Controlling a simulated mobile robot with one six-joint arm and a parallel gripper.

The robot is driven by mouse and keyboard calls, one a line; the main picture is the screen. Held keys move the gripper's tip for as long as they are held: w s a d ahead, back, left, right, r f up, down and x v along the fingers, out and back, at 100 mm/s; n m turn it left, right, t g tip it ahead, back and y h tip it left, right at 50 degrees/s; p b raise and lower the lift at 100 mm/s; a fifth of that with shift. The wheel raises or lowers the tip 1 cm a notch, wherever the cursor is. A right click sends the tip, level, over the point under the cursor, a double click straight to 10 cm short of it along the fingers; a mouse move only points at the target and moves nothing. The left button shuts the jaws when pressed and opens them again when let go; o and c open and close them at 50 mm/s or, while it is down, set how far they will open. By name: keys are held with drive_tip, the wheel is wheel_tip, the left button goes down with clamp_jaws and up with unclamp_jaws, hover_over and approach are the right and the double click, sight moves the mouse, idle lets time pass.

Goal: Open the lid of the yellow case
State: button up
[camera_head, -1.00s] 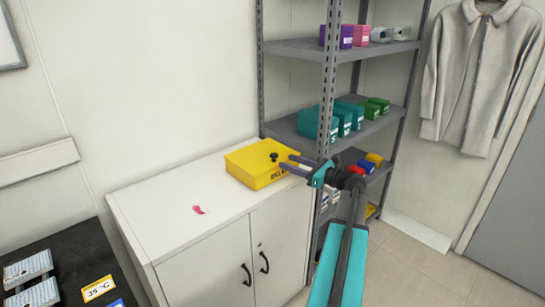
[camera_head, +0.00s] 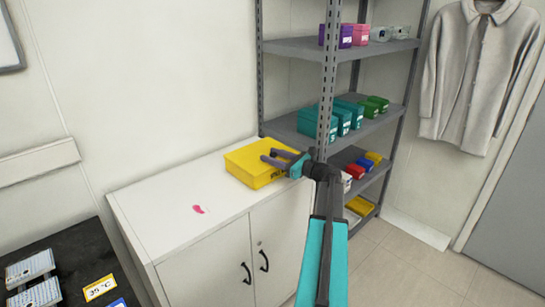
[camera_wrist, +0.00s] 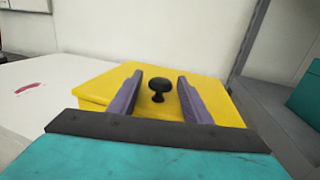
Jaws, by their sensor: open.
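The yellow case (camera_head: 243,163) sits shut on top of the white cabinet, near its right end. In the wrist view the case (camera_wrist: 95,88) has a round black knob (camera_wrist: 159,88) on its lid. My gripper (camera_head: 268,155) is open, with its two purple-grey fingers over the lid. In the wrist view the fingers of my gripper (camera_wrist: 158,87) lie to the left and right of the knob, with a gap on both sides. The knob is hidden behind the gripper in the head view.
The white cabinet (camera_head: 155,220) has free room left of the case, apart from a pink mark (camera_head: 198,209). A grey metal shelf rack (camera_head: 290,126) with several coloured boxes stands close on the right. A dark table (camera_head: 70,258) is at the lower left.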

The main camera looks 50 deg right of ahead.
clamp_jaws()
drive_tip(key=shift+r, duration=0.15)
